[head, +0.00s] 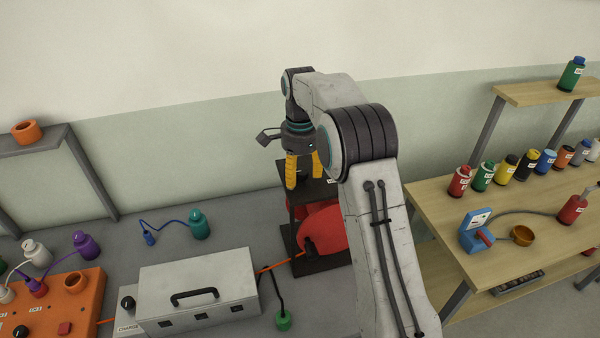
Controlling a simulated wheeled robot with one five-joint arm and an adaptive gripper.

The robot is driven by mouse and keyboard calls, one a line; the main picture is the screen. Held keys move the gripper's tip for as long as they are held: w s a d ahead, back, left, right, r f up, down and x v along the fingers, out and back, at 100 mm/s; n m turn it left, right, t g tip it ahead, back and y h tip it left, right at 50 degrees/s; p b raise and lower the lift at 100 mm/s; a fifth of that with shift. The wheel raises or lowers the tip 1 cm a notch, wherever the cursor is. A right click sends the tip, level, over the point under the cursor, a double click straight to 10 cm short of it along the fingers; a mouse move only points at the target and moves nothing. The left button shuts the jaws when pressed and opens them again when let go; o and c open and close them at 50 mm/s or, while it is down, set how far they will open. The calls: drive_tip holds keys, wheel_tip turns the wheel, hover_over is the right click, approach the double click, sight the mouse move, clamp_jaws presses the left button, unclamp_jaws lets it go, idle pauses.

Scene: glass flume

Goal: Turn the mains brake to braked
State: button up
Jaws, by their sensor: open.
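My gripper (305,177) points down with its two yellow fingers apart and empty. In the picture it overlaps the top of a black stand (324,190); the gap between fingers and stand cannot be judged. A dark knob-like shape shows between the fingers on the stand's top, with a small white label at its right, partly hidden by my arm. A red rounded body (325,228) sits inside the stand, with a black part low on its left. No legible marking names the mains brake, so I cannot tell its setting.
A grey metal case (195,285) with a black handle stands left of the stand, linked to it by an orange cable. An orange panel (85,285) and a teal bottle (198,224) are farther left. A wooden bench (450,210) with several bottles is at right.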

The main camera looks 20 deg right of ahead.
sight(300, 171)
wheel_tip(300, 171, up, 12)
idle(1.0)
idle(0.4)
